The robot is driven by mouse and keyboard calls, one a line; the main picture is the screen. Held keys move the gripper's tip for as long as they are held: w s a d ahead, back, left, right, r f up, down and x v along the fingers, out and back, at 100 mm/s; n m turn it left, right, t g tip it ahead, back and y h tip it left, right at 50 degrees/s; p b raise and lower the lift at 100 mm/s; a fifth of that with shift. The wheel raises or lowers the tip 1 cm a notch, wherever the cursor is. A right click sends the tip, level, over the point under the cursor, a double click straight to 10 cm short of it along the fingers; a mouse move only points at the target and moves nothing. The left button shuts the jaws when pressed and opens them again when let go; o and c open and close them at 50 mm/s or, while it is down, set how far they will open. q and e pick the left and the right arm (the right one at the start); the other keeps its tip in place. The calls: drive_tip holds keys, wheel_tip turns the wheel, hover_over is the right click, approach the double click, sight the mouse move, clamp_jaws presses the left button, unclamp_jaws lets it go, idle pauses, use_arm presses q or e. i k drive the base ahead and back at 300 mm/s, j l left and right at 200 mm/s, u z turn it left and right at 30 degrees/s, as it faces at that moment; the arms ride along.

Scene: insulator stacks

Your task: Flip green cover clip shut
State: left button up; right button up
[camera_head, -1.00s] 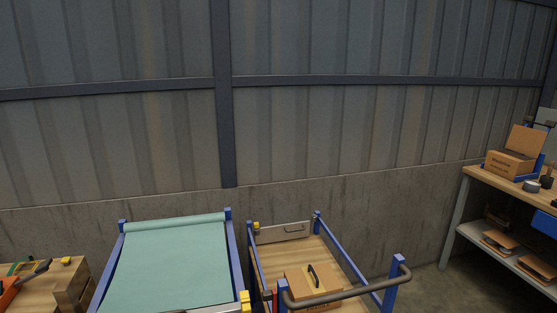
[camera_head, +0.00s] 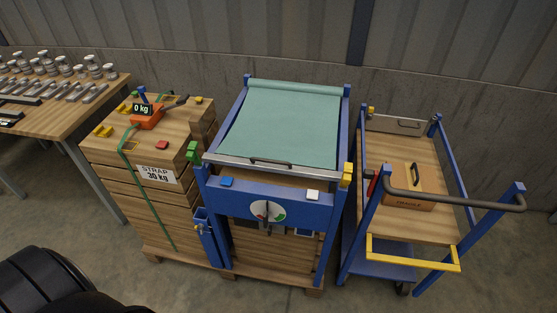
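A green clip (camera_head: 192,152) sits at the front left corner of the blue-framed stand, beside the wooden crate stack. It looks raised, but it is too small to tell for sure whether it is open or shut. A teal cover (camera_head: 283,127) lies over the top of the stand, with a grey bar (camera_head: 238,162) and dark handle along its front edge. A yellow clip (camera_head: 347,174) sits at the front right corner.
The strapped crate stack (camera_head: 165,195) stands left of the stand, with an orange 0 kg scale (camera_head: 147,119) on top. A blue trolley (camera_head: 425,220) with a fragile box (camera_head: 408,190) stands right. A table (camera_head: 62,118) of metal parts is far left. Front floor is largely clear.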

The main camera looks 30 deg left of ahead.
sight(191, 155)
drive_tip(key=u, duration=1.5)
